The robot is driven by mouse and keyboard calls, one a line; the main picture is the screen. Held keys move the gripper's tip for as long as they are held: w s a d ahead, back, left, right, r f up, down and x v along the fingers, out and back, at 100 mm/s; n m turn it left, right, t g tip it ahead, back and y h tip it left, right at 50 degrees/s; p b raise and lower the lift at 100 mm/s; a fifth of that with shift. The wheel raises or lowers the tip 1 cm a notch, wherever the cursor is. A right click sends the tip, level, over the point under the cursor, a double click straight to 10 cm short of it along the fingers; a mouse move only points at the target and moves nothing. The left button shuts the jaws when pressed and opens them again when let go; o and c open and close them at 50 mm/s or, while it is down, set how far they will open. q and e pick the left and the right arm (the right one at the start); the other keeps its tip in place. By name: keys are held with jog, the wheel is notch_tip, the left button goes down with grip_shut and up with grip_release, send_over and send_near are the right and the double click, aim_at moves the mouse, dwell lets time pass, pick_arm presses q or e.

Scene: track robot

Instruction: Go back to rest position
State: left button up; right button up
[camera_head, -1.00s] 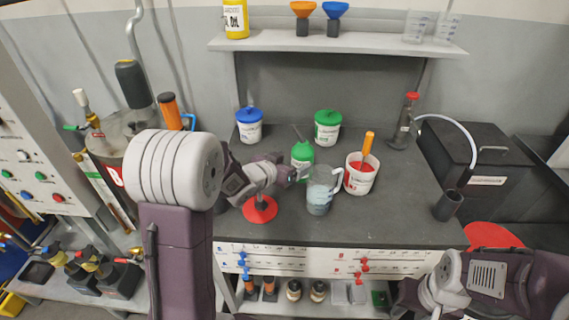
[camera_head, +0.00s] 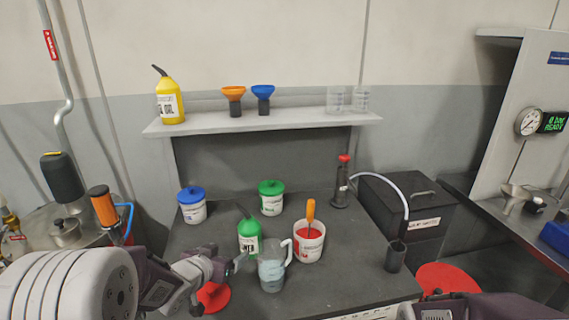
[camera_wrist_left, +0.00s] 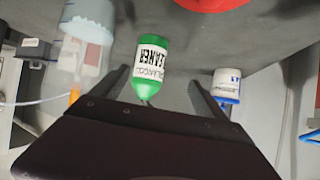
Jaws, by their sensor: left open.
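My left gripper (camera_head: 233,271) is over the dark worktop (camera_head: 340,272). It is open and empty, close to the left of a clear measuring jug (camera_head: 272,272) holding bluish-grey liquid. In the left wrist view the fingers (camera_wrist_left: 155,92) are spread apart, with a green cleaner bottle (camera_wrist_left: 151,65) showing beyond and between them. That bottle also stands behind the jug in the head view (camera_head: 249,237). I cannot tell if a finger touches anything. My right arm (camera_head: 470,308) shows only at the bottom right edge, and its gripper is out of view.
A white bucket (camera_head: 309,246) with an orange-handled tool stands right of the jug. Blue-lidded (camera_head: 192,208) and green-lidded (camera_head: 271,200) tubs stand behind. A red disc (camera_head: 212,297) lies under my left gripper. A hand pump (camera_head: 341,185) and black box (camera_head: 407,207) are at right.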

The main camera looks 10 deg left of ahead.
pick_arm(q)
jog(key=s+f+g+p, duration=0.1)
jog(key=s, duration=0.2)
jog(key=s+n+g+y+p, duration=0.1)
jog(key=s+g, duration=0.1)
jog(key=s, duration=0.1)
jog(key=s+f+g+y+p, duration=0.1)
jog(key=s+g, duration=0.1)
jog(key=shift+s+a+f+n, duration=0.15)
jog(key=shift+s+f+n, duration=0.15)
jog(key=shift+s+f, duration=0.1)
jog(key=s+d+g+p, duration=0.1)
jog(key=s+d+g, duration=0.1)
jog(key=s, duration=0.4)
jog(key=s+d+f+g+p, duration=0.1)
jog(key=s+d+g, duration=0.1)
jog(key=s, duration=0.4)
jog(key=shift+s+f+n+g+h, duration=0.2)
jog(key=shift+f+n+g+h, duration=0.1)
jog(key=shift+g, duration=0.5)
pick_arm(e)
notch_tip(320, 180, up, 6)
jog(key=shift+r, duration=0.25)
